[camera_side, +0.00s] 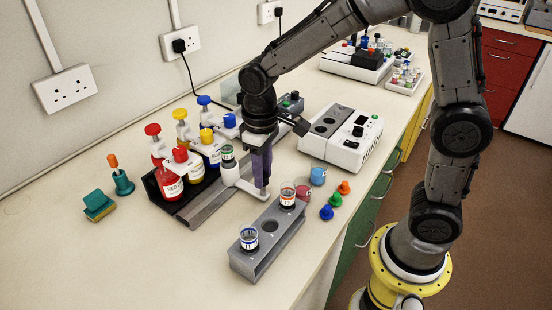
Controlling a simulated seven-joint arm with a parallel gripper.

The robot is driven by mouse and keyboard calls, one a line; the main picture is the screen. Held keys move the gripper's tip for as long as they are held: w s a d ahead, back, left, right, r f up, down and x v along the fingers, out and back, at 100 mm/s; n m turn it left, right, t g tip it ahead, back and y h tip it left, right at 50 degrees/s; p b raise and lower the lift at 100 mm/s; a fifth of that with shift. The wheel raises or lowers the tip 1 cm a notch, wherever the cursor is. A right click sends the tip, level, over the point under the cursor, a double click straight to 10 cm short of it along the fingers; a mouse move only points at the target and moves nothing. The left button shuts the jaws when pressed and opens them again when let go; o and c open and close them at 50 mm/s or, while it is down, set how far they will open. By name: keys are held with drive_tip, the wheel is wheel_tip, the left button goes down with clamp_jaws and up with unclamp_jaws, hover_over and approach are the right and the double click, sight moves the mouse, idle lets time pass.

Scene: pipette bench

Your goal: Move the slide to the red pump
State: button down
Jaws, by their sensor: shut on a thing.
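The slide (231,176) is a white carriage on a grey rail (196,211), bearing a small clear cup with a green band (228,155). Its white arm reaches right toward my gripper. My gripper (261,188) points straight down with purple fingers, shut on the slide's right end; the exact contact is hard to see. The red pump, with a red knob (180,153), tops a red bottle (171,186) at the near left end of the row. The slide stands farther along the rail, near the yellow and blue bottles.
A grey rack (252,262) with two cups stands close in front. A white machine (344,149) is at the right. Small coloured caps (327,212) and a blue pot (318,176) lie near the bench edge.

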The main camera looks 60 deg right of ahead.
drive_tip(key=a, duration=1.2)
drive_tip(key=shift+w+a+r, duration=0.1)
drive_tip(key=shift+a+r, duration=0.05)
drive_tip(key=shift+a, duration=0.25)
drive_tip(key=c, duration=0.6)
unclamp_jaws()
drive_tip(key=shift+o, duration=0.2)
wheel_tip(320, 180, up, 14)
